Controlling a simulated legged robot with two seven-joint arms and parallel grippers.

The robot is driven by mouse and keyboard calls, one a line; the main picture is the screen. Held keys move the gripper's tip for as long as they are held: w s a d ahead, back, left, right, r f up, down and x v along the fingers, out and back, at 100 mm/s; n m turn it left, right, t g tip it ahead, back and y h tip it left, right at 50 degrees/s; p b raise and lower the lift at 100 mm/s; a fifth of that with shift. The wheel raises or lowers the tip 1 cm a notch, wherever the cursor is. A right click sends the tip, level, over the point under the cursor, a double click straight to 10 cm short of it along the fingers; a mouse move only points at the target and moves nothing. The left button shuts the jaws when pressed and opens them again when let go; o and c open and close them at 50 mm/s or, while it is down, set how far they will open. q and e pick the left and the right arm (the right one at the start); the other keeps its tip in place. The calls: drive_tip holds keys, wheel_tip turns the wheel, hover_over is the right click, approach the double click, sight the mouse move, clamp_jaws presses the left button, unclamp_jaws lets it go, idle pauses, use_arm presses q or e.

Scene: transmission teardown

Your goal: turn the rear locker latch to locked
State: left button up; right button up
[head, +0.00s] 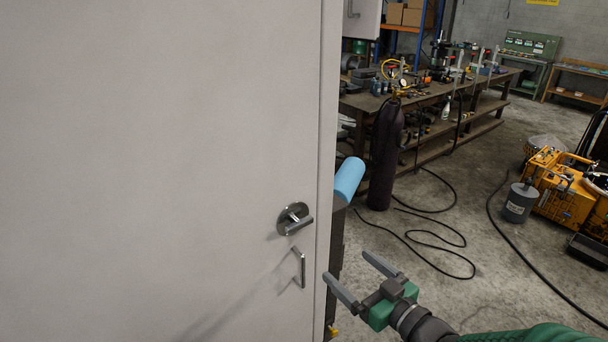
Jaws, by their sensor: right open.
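The white locker door (160,150) fills the left half of the head view. Its silver latch (294,219) is a round plate with a short lever pointing to the right and tilted slightly. A small silver pull handle (299,267) sits just below the latch. My right gripper (351,272) is at the lower middle, to the right of and below the latch, apart from it. Its two grey fingers point up and left and are spread, with nothing between them. My left gripper is not in view.
A blue roll (349,179) sits just beyond the door's right edge. A workbench (440,100) with tools stands behind, with a dark gas cylinder (386,155) in front. A black hose (440,240) lies on the concrete floor. Yellow equipment (562,190) stands at the right.

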wheel_tip(320, 180, up, 2)
drive_tip(key=y+p, duration=0.1)
drive_tip(key=p, duration=0.1)
approach(302, 225)
drive_tip(key=shift+n, duration=0.3)
drive_tip(key=p+x, duration=0.3)
drive_tip(key=x, duration=0.6)
drive_tip(key=shift+w+f, duration=0.1)
drive_tip(key=shift+w, duration=0.2)
drive_tip(key=shift+a, duration=0.1)
drive_tip(key=shift+s+r, duration=0.25)
drive_tip(key=shift+s, duration=0.2)
drive_tip(key=shift+w+f, duration=0.25)
drive_tip(key=shift+w, duration=0.2)
drive_tip(key=c, duration=0.6)
drive_tip(key=shift+s+a+r, duration=0.1)
drive_tip(key=shift+a, duration=0.05)
drive_tip(key=c, duration=0.8)
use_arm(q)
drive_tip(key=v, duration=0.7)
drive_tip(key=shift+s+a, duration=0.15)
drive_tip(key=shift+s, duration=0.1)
use_arm(e)
drive_tip(key=shift+o, duration=0.2)
